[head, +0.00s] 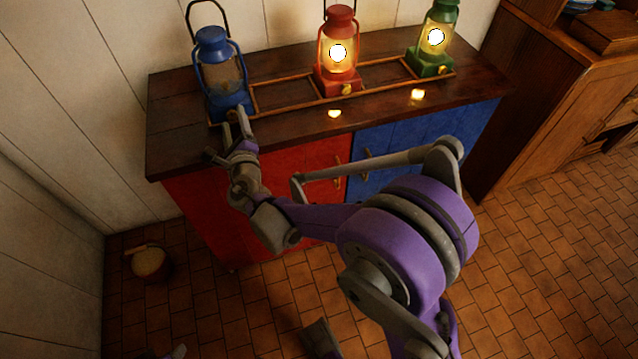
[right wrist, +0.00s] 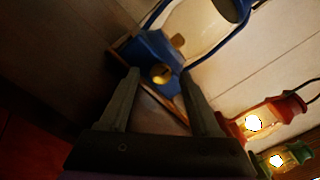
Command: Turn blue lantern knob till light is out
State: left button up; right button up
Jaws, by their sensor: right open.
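The blue lantern (head: 212,62) stands upright at the left end of the counter; its glass is dark, with no glow. In the right wrist view its blue base (right wrist: 157,50) carries a round brass knob (right wrist: 162,74). My right gripper (head: 227,134) is at the counter's front edge, just in front of that base. It is open and empty, and the knob appears between its fingertips (right wrist: 160,73); I see no contact. The knob is hidden in the head view. A small grey piece at the bottom edge may be my left gripper (head: 176,352); its fingers cannot be made out.
The red lantern (head: 340,50) and green lantern (head: 433,40) are lit and stand to the right. A low wooden rail frame (head: 290,104) runs along the countertop (head: 180,138). The cabinet below has a red door (head: 305,165) and a blue door (head: 420,140). A bucket (head: 148,263) stands on the floor.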

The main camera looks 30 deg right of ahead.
jog(key=m+p, duration=0.1)
jog(key=m, duration=0.5)
jog(key=shift+m, duration=0.4)
jog(key=m, duration=0.5)
jog(key=shift+p, duration=0.3)
jog(key=m, duration=0.6)
jog(key=shift+m+p, duration=0.3)
jog(key=shift+m, duration=0.1)
jog(key=m, duration=1.1)
jog(key=shift+m, duration=0.4)
jog(key=m, duration=0.5)
jog(key=m+b, duration=0.1)
jog(key=m, duration=0.4)
jog(key=m+b, duration=0.2)
jog(key=m, duration=0.3)
jog(key=s+a+m+p, duration=0.1)
jog(key=s+a, duration=0.2)
jog(key=s, duration=0.8)
jog(key=s+d+r+g+h+p, duration=0.2)
jog(key=s+d+r+g+p, duration=0.2)
jog(key=s+d+g+p, duration=0.35)
jog(key=s+r+n+g+y+p, duration=0.1)
jog(key=s+n+g+y+p, duration=0.2)
jog(key=s, duration=1)
jog(key=shift+g+y+p, duration=0.35)
jog(key=shift+y+p, duration=0.45)
jog(key=shift+p, duration=0.75)
